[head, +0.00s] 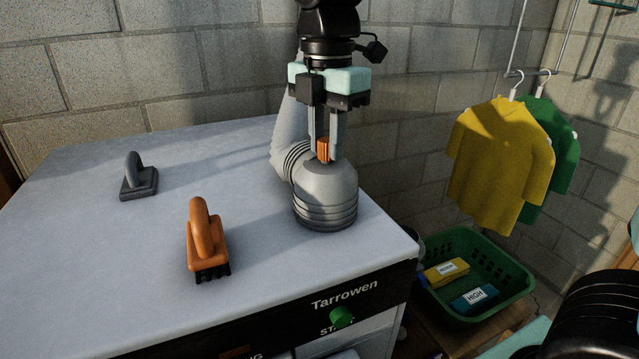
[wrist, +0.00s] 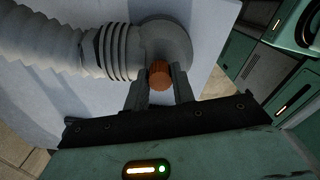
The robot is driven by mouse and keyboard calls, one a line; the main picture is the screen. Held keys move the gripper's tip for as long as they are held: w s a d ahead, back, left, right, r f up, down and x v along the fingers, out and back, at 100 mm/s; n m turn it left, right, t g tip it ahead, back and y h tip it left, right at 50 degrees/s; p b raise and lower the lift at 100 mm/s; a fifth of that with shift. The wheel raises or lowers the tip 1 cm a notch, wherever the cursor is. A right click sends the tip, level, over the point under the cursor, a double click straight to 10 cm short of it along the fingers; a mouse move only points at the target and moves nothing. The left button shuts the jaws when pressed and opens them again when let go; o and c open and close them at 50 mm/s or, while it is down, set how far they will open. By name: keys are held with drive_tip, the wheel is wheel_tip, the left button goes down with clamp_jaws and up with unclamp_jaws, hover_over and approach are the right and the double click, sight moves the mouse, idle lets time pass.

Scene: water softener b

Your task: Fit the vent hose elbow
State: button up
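The vent hose elbow (head: 326,190) is grey with ribbed collars and an orange tab (head: 323,150) on top. It is upright at the right end of the machine's pale top (head: 110,260), with its ribbed end down. Whether it rests on the top or on a port is hidden. The grey hose (wrist: 45,40) runs from its side collar, at left in the wrist view. My gripper (head: 325,150) points down over the elbow, one finger on each side of the tab. The fingers appear to touch it; the wrist view also shows the tab (wrist: 159,74) between them.
An orange-handled brush (head: 205,240) and a dark grey handled tool (head: 138,180) lie on the top, left of the elbow. A green knob (head: 342,316) is on the front panel. A green basket (head: 470,310) with boxes stands lower right, below hanging yellow (head: 500,160) and green shirts. A block wall is behind.

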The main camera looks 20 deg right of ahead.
wheel_tip(320, 180, up, 6)
drive_tip(key=p, duration=0.5)
drive_tip(key=shift+f, duration=0.25)
drive_tip(key=shift+d, duration=0.1)
